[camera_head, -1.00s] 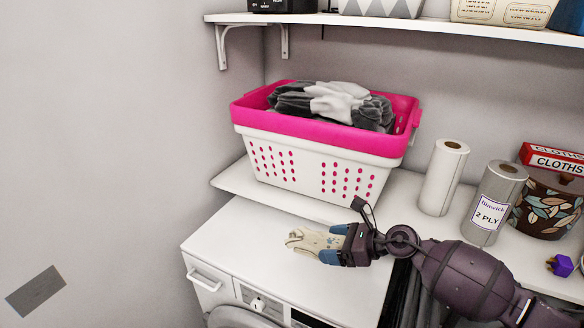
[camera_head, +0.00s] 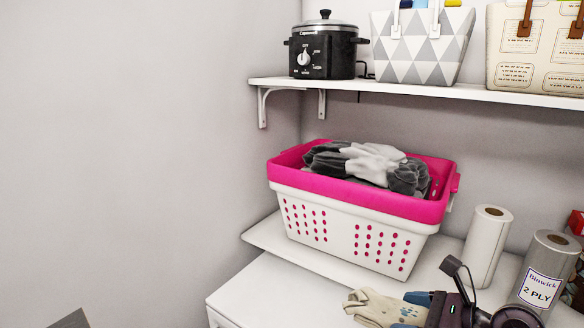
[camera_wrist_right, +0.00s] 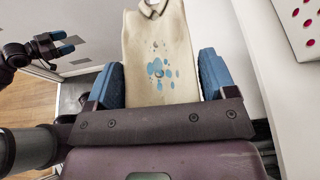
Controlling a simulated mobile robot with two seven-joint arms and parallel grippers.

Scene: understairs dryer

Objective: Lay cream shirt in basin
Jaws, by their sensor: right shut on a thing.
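The cream shirt (camera_head: 372,307), with blue spots, is in my right gripper (camera_head: 418,306) low in the head view. In the right wrist view the shirt (camera_wrist_right: 158,60) lies between the blue fingers of the right gripper (camera_wrist_right: 160,82), its collar pointing away. The shirt is over or near the white appliance top; I cannot tell if it touches. My left gripper (camera_wrist_right: 58,44) shows at the upper left of the wrist view, over the floor, empty, its two blue fingers apart. I see no thing that is clearly a basin.
A white basket with a pink rim (camera_head: 350,192) holds grey and white cloth (camera_head: 370,165) on the counter. Paper rolls (camera_head: 487,246) stand right of it. A shelf (camera_head: 420,92) above carries a black cooker (camera_head: 324,50) and bags. The white appliance top (camera_head: 285,290) is bare at left.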

